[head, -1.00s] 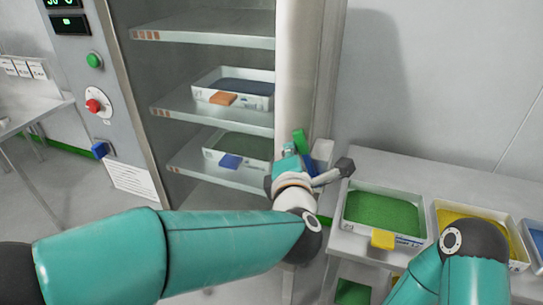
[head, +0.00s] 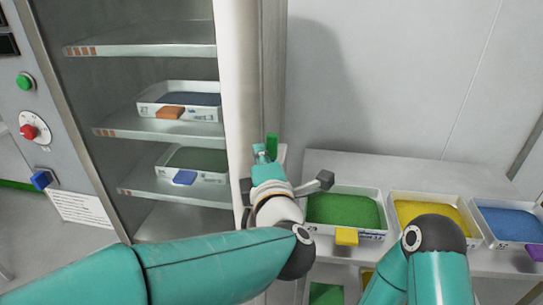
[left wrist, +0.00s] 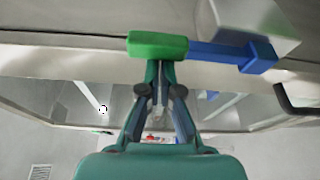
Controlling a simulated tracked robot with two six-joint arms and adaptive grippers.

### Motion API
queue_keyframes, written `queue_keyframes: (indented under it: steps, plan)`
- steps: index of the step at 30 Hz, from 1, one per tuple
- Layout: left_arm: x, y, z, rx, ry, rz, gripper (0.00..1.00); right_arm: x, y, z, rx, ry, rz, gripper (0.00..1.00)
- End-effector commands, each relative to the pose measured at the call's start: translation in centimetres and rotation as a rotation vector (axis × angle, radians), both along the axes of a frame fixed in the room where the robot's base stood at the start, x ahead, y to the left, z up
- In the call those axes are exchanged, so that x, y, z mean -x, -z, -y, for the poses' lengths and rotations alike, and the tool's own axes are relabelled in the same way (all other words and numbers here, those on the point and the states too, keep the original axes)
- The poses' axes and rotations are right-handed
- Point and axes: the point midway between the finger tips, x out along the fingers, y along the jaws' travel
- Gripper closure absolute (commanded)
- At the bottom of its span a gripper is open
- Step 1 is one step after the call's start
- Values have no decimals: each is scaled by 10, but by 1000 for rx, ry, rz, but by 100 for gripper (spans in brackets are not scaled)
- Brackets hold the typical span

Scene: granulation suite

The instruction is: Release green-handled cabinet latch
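The green latch handle (head: 272,146) stands roughly upright beside the pale edge of the cabinet (head: 240,100). My left gripper (head: 262,155) is right at it in the head view. In the left wrist view, the green handle (left wrist: 157,46) lies across the tips of my left gripper (left wrist: 159,68), with a blue bar (left wrist: 230,55) running off its right end. The fingers are drawn together to a narrow gap, and the handle is wider than that gap. The very tips are hidden at the handle, and contact is hard to judge. My right gripper is out of view.
A table right of the cabinet holds trays of green (head: 343,210), yellow (head: 432,215) and blue (head: 510,224) material. Cabinet shelves hold two trays (head: 180,100). The panel at left has a green button (head: 25,81), a red knob (head: 29,132) and a blue handle (head: 41,180).

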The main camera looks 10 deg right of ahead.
Motion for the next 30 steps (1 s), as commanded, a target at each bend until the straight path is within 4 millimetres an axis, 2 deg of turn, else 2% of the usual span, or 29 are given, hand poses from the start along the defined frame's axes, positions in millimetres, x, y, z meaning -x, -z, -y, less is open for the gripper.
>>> queue_keyframes:
  steps: [1,11,14,19,30]
  plan:
    - [2,-1,5,-2,14,1,100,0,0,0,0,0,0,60]
    - [1,0,2,-1,17,2,100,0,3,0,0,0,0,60]
    - [-1,2,-7,0,15,3,100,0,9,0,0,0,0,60]
    - [-7,6,-35,4,10,1,100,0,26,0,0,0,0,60]
    - [70,3,-34,3,16,-1,100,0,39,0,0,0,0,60]
